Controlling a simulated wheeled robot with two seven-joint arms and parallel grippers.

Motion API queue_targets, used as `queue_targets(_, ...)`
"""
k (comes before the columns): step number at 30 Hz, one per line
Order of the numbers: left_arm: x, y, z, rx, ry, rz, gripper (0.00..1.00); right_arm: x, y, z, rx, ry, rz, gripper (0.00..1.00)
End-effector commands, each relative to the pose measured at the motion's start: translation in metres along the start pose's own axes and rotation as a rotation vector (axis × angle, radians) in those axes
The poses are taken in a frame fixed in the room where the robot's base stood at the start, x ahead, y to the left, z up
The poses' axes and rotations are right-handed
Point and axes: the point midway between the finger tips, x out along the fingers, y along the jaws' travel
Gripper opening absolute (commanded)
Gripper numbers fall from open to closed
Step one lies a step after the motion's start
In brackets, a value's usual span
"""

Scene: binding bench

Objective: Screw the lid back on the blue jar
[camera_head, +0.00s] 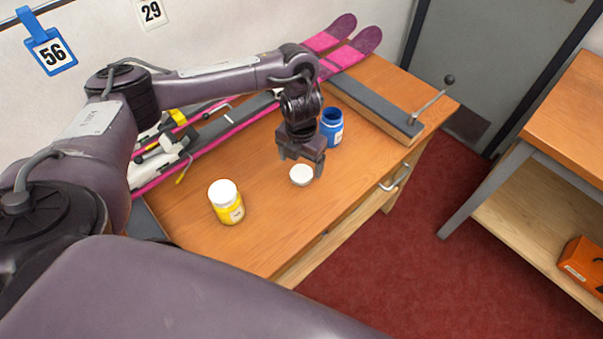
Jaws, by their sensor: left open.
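The blue jar (332,127) stands upright on the wooden bench (268,233), with no lid on it and its open rim showing. It is just behind and right of my left gripper (301,168), which partly covers it. A white round lid (301,175) lies on the bench in front of the jar. My left gripper points down over this lid with its fingers apart. The fingers look to be above or around the lid; I cannot tell if they touch it. My right gripper is not in view.
A yellow jar with a white lid (227,202) stands to the left on the bench. Pink skis (344,56) with bindings lie along the back. A grey-topped wooden block (372,108) with a lever lies at the right. The bench's front edge has a handle (395,180).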

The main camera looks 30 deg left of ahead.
Motion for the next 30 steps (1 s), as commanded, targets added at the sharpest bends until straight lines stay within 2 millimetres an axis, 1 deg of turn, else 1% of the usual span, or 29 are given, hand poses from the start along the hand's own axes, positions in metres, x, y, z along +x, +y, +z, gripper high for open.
queue_targets(1,0.011,0.0,-0.001,-0.001,0.005,-0.001,0.82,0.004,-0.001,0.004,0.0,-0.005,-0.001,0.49)
queue_targets(3,0.022,0.0,0.001,-0.001,0.006,-0.002,0.82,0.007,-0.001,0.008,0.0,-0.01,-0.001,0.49)
queue_targets(6,0.037,0.001,0.002,-0.001,0.004,-0.002,0.82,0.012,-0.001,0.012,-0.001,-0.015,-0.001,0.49)
queue_targets(9,0.045,0.001,0.003,0.0,0.003,-0.001,0.82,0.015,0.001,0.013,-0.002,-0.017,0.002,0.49)
queue_targets(21,0.046,0.001,0.003,0.0,0.001,0.0,0.82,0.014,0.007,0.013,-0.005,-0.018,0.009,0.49)
queue_targets(30,0.046,0.001,0.003,0.0,0.001,0.0,0.43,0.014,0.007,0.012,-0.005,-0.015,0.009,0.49)
